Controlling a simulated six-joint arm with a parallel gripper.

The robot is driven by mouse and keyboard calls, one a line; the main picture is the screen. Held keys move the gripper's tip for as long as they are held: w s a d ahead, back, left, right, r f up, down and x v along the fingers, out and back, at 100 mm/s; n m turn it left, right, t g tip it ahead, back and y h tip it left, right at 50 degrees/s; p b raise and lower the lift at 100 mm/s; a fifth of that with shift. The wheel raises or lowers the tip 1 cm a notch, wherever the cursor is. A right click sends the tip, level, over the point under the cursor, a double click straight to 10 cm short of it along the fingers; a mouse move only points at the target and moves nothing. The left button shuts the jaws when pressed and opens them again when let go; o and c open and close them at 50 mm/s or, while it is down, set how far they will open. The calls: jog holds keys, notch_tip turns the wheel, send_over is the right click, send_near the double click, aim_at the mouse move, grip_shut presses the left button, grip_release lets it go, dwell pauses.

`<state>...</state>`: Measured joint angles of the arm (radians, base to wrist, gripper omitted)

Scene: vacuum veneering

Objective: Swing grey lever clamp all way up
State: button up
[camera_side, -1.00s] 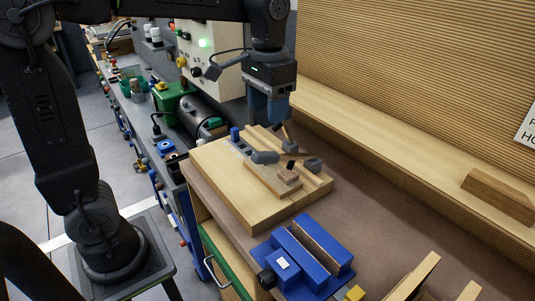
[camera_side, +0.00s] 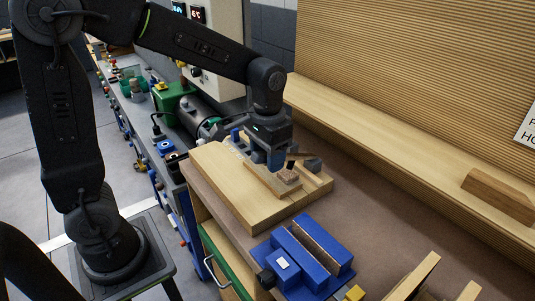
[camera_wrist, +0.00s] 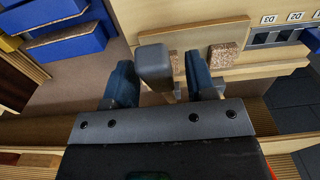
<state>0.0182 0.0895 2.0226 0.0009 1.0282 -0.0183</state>
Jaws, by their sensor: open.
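The grey lever clamp (camera_side: 313,165) lies low over the wooden board (camera_side: 225,195) in the side view. Its right grey end shows there; its left end is hidden behind my gripper (camera_side: 275,158). In the wrist view, a grey rounded block of the clamp (camera_wrist: 155,63) stands between the two blue fingers of my gripper (camera_wrist: 160,75). Most of the lever bar is hidden.
A small chipboard piece (camera_side: 290,177) sits on the board beside the clamp. A blue vise-like fixture (camera_side: 305,256) stands in front. Labelled dark slots (camera_wrist: 285,35) lie at the right of the wrist view. A wooden ledge (camera_side: 400,150) and ribbed wall rise behind. Brown bench surface is clear between.

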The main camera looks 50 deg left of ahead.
aim_at(292, 155)
grip_shut()
jog(key=shift+r, duration=0.15)
dwell(0.4)
jog(key=shift+w+r+g, duration=0.5)
jog(key=shift+r+g, duration=0.1)
jog(key=shift+r, duration=0.1)
jog(key=w+r+g, duration=0.3)
jog(key=shift+w+r+g, duration=0.1)
jog(key=shift+r+g, duration=0.2)
jog(key=shift+w+r+g, duration=0.5)
jog(key=shift+w+g, duration=0.15)
jog(key=shift+w+r+g, duration=0.45)
jog(key=shift+w+g, duration=0.2)
